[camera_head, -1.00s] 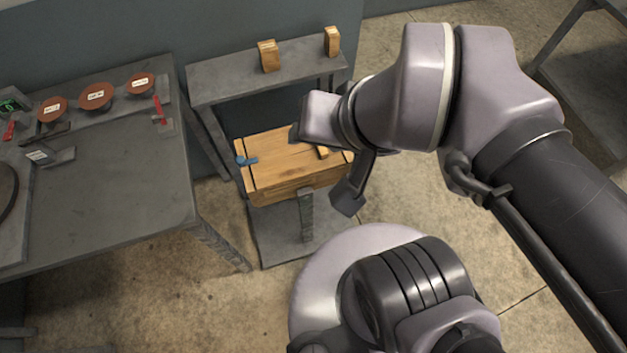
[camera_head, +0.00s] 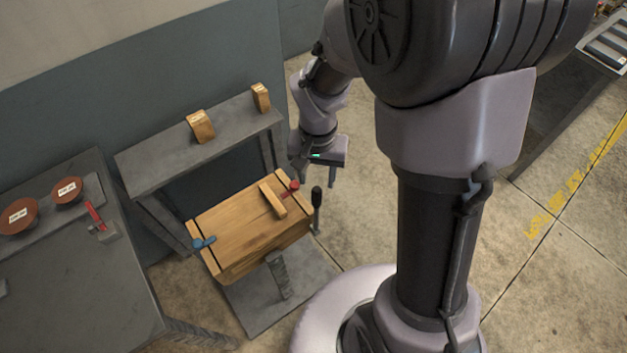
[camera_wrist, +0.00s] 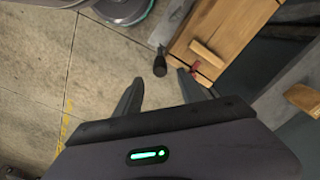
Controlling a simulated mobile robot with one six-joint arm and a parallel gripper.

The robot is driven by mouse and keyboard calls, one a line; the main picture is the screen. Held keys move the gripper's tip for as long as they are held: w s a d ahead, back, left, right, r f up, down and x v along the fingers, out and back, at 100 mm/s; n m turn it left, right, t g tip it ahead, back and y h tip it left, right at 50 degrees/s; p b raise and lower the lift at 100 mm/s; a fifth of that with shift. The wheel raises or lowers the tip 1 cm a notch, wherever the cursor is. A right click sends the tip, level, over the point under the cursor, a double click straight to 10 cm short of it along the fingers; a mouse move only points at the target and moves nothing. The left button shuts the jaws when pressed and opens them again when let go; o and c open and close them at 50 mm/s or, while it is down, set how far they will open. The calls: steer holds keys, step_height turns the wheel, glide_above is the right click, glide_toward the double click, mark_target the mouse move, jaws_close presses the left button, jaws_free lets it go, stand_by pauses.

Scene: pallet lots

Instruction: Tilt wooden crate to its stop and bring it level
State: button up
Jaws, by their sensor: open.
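The wooden crate (camera_head: 240,222) sits on a grey stand at the centre left of the head view, with a wooden block (camera_head: 273,200) on its top. A blue catch (camera_head: 203,243) is at its left end and a red catch (camera_head: 291,187) at its right end. A black-knobbed handle (camera_head: 316,196) stands upright by the right end. My gripper (camera_head: 315,174) is open and empty, above and behind that handle. In the wrist view the crate (camera_wrist: 232,30) is at the top right, and the black knob (camera_wrist: 160,66) shows just beyond my open fingers (camera_wrist: 160,88), apart from them.
A grey shelf (camera_head: 165,150) with two wooden blocks (camera_head: 200,127) stands behind the crate. A grey workbench (camera_head: 80,275) with round brown discs (camera_head: 67,191) and a red-handled clamp (camera_head: 97,218) is at the left.

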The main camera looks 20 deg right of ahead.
mark_target(317, 198)
step_height(317, 198, down, 10)
steer(key=b, duration=0.3)
steer(key=shift+r, duration=0.1)
jaws_close()
stand_by(1.2)
